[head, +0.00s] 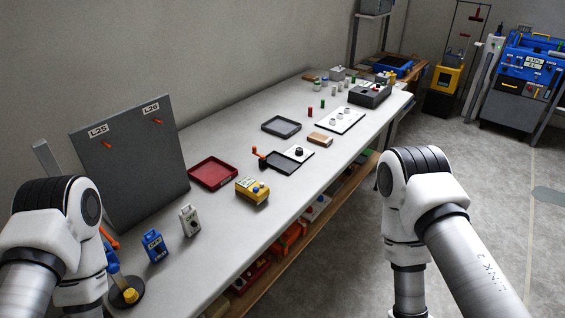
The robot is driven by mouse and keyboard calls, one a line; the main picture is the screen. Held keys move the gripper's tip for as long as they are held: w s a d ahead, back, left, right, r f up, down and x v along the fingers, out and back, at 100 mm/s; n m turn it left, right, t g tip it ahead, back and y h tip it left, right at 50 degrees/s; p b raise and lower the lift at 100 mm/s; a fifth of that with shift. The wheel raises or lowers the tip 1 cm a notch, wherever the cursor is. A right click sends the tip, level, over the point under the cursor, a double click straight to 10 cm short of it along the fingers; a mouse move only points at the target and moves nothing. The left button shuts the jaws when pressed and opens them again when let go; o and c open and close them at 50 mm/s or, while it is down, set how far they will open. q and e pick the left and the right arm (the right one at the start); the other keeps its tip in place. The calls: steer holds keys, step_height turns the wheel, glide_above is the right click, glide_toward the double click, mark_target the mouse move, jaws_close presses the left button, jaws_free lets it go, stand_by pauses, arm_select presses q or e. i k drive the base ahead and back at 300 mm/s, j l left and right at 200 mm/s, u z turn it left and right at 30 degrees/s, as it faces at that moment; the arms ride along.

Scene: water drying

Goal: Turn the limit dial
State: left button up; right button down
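I cannot tell for sure which part is the limit dial; no label that says so is readable. A white plate with a black round knob (298,152) lies mid-bench. A yellow box (252,190) with small round controls on top stands nearer. A white panel (340,120) with several light round knobs lies farther along. A yellow knob (130,295) on a dark round base is at the near end, beside my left arm. Both my arms show at the lower left and right, but their grippers are outside the picture.
The long white bench (225,240) carries a grey upright board (130,165), a red tray (213,173), a dark tray (281,126), a blue device (155,246) and a grey device (190,220). Open floor (350,260) lies right of the bench. A blue machine (525,75) stands at the far right.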

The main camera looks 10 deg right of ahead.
mark_target(299, 151)
steer(key=i+l+z, duration=0.6)
steer(key=i+z, duration=0.15)
steer(key=i, duration=0.1)
